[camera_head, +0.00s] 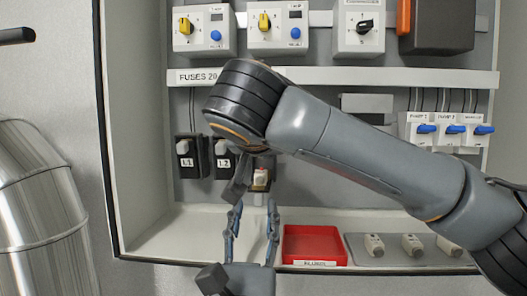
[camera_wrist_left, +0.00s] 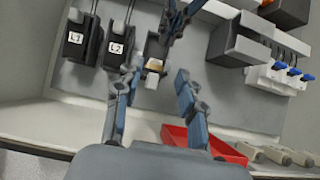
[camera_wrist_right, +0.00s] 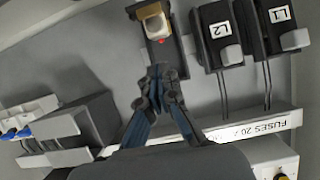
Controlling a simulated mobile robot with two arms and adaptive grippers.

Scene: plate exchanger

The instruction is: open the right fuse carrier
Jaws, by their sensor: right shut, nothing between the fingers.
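The right fuse carrier (camera_head: 261,178) is third in the row, right of L1 (camera_head: 187,157) and L2 (camera_head: 222,158). Its pale block (camera_wrist_left: 151,82) sits low, unlike the high handles on L1 and L2, so its front looks swung out and down. The pale block also shows in the right wrist view (camera_wrist_right: 155,25). My right gripper (camera_wrist_right: 160,78) is shut and empty at the upper part of this carrier, its tips close to the dark body; contact is unclear. My left gripper (camera_head: 252,208) is open and empty below the carrier, with its fingers spread.
My right arm crosses the panel and hides part of it. A red tray (camera_head: 314,245) and a grey tray with several pale fuses (camera_head: 412,244) lie on the ledge below. Blue-lever switches (camera_head: 450,130) stand at the right. A metal duct (camera_head: 40,215) is at the left.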

